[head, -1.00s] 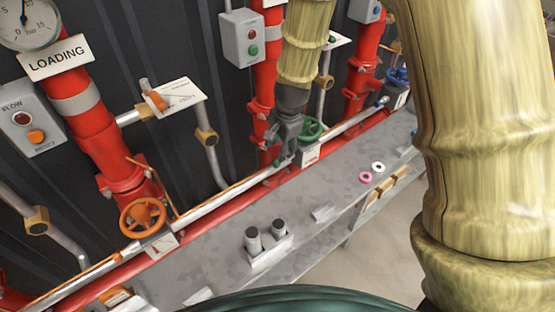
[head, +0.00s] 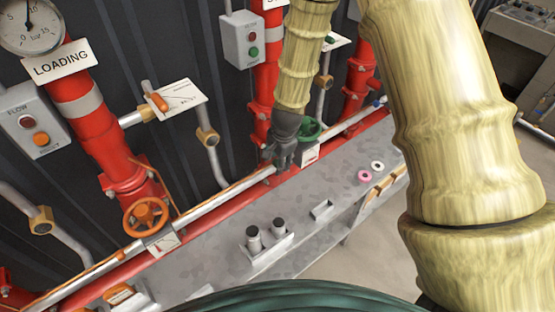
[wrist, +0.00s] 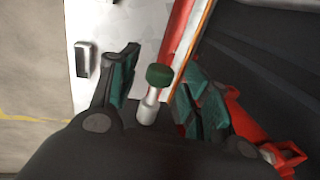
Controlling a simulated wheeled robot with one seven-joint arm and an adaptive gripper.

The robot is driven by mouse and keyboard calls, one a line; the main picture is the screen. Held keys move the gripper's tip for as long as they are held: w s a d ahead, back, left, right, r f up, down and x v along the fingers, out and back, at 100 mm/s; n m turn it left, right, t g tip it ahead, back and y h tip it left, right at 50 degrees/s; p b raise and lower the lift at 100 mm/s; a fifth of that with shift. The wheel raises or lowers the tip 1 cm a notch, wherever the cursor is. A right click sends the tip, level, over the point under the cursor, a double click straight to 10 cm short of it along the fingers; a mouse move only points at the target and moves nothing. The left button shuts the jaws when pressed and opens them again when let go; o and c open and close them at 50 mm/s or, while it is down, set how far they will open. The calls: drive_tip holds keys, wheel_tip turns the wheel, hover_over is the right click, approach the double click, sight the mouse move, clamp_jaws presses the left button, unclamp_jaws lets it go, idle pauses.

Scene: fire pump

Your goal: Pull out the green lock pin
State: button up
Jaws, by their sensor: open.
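The green lock pin (wrist: 159,77) has a dark green round head on a pale metal shaft and shows in the wrist view. It stands between the two teal-padded fingers of my gripper (wrist: 157,80), with gaps on both sides; I cannot tell how deep between them it sits. My gripper is open and holds nothing. In the head view my gripper (head: 281,156) points down at the pipe along the wall, just left of the green handwheel (head: 307,131). My gripper hides the pin there.
The grey bench (head: 205,262) runs along the red pipes. Two dark-capped pegs (head: 254,238) stand in a holder on it. A pink ring (head: 364,176) and a white ring (head: 377,166) lie farther right. An orange handwheel (head: 146,216) is at left.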

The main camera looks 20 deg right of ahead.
clamp_jaws()
drive_tip(key=shift+s+a, duration=0.3)
drive_tip(key=shift+a, duration=0.55)
drive_tip(key=shift+s+a, duration=0.3)
drive_tip(key=shift+a, duration=0.5)
unclamp_jaws()
drive_tip(key=shift+a, duration=0.15)
drive_tip(key=shift+d, duration=0.25)
wheel_tip(320, 180, up, 12)
drive_tip(key=s, duration=0.2)
drive_tip(key=shift+d+f, duration=0.15)
drive_tip(key=shift+d, duration=0.15)
drive_tip(key=shift+s, duration=0.1)
